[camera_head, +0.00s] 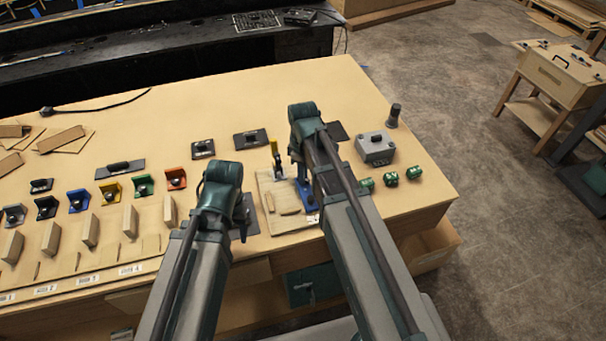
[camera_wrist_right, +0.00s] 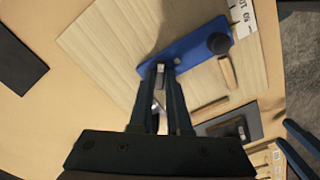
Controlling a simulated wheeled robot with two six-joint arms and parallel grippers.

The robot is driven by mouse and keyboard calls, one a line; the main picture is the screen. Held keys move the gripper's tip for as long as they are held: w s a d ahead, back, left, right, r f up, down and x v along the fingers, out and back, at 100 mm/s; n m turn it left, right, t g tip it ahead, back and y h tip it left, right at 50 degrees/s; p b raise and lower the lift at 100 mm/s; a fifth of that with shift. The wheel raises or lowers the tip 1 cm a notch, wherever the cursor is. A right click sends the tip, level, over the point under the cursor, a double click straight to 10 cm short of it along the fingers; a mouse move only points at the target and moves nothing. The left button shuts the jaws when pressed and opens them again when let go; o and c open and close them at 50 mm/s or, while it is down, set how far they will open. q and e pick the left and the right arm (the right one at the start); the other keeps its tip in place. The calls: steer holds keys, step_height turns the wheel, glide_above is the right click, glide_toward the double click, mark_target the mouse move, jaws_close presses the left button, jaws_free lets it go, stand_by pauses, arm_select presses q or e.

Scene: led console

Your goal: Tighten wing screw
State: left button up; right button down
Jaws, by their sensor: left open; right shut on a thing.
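My right gripper (camera_wrist_right: 161,72) is shut at the left end of a blue bar (camera_wrist_right: 196,46) in the right wrist view. The fingers hide most of what they hold, which I take to be the wing screw; a small pale metallic bit shows between them. A round black knob (camera_wrist_right: 219,44) sits at the bar's other end. The bar lies over a pale wooden board (camera_wrist_right: 105,45). In the head view the blue part (camera_head: 308,194) shows beside my right arm, on the board (camera_head: 268,190). My left gripper (camera_head: 243,216) is open, apart from the board at its left, partly hidden by its arm.
A yellow-handled part (camera_head: 274,147) stands at the board's back edge. A grey box (camera_head: 375,147) and several green cylinders (camera_head: 390,179) are to the right. Coloured brackets (camera_head: 109,190) and wooden blocks (camera_head: 90,229) line the left.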

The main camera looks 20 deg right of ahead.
steer(key=shift+m, duration=0.3)
steer(key=m, duration=0.4)
steer(key=shift+m, duration=0.3)
steer(key=m, duration=0.4)
steer(key=shift+m, duration=0.4)
steer(key=shift+w+m, duration=0.1)
steer(key=shift+m, duration=0.2)
steer(key=c, duration=0.9)
jaws_free()
steer(key=shift+o, duration=0.2)
arm_select(q)
steer(key=shift+r, duration=0.15)
arm_select(e)
steer(key=shift+r, duration=0.15)
